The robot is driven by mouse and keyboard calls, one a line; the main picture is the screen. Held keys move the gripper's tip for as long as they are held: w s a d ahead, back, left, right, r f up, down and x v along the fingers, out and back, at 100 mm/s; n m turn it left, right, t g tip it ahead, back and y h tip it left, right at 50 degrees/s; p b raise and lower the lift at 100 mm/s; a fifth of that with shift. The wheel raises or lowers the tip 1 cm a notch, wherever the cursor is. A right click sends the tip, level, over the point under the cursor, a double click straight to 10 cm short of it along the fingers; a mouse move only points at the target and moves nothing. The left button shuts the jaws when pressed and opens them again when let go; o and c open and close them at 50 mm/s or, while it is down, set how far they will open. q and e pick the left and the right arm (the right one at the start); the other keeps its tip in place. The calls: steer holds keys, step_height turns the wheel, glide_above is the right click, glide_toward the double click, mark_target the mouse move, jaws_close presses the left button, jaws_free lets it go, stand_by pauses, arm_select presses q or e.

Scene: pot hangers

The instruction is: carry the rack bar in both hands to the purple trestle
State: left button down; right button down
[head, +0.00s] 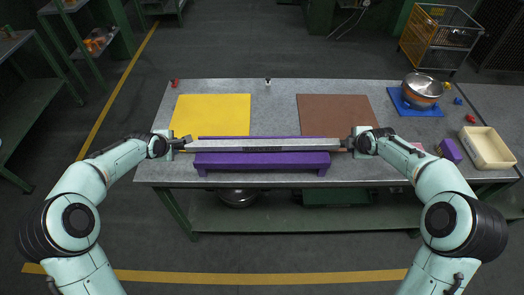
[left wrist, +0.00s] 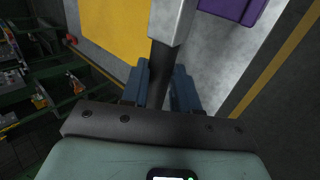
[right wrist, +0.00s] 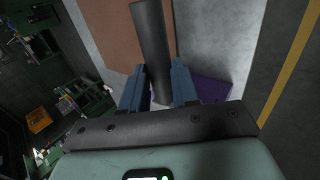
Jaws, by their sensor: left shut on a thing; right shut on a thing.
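The rack bar (head: 265,145) is a long silver bar with dark ends. It lies level, left to right, over the purple trestle (head: 262,161), with purple showing in front of it and as a thin strip behind. I cannot tell whether it touches the trestle. My left gripper (head: 181,143) is shut on its left end, a dark handle (left wrist: 158,72) in the left wrist view. My right gripper (head: 349,144) is shut on its right end, also dark (right wrist: 153,45) in the right wrist view. The trestle shows partly in both wrist views.
A yellow mat (head: 212,112) and a brown mat (head: 338,112) lie on the grey table (head: 273,100) behind the bar. A cream bin (head: 486,148) and a purple block (head: 451,150) sit near the right end.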

arm_select(q)
steer(key=shift+w+f, duration=0.1)
steer(key=shift+f, duration=0.4)
arm_select(e)
steer(key=shift+f, duration=0.55)
arm_select(q)
steer(key=c, duration=0.8)
jaws_free()
steer(key=shift+f, duration=0.1)
steer(key=shift+c, duration=0.2)
arm_select(e)
steer(key=c, duration=0.8)
jaws_free()
steer(key=shift+c, duration=0.2)
arm_select(q)
steer(key=v, duration=1.2)
arm_select(e)
steer(key=v, duration=1.2)
arm_select(q)
steer(key=shift+f, duration=0.1)
arm_select(e)
steer(key=shift+f, duration=0.15)
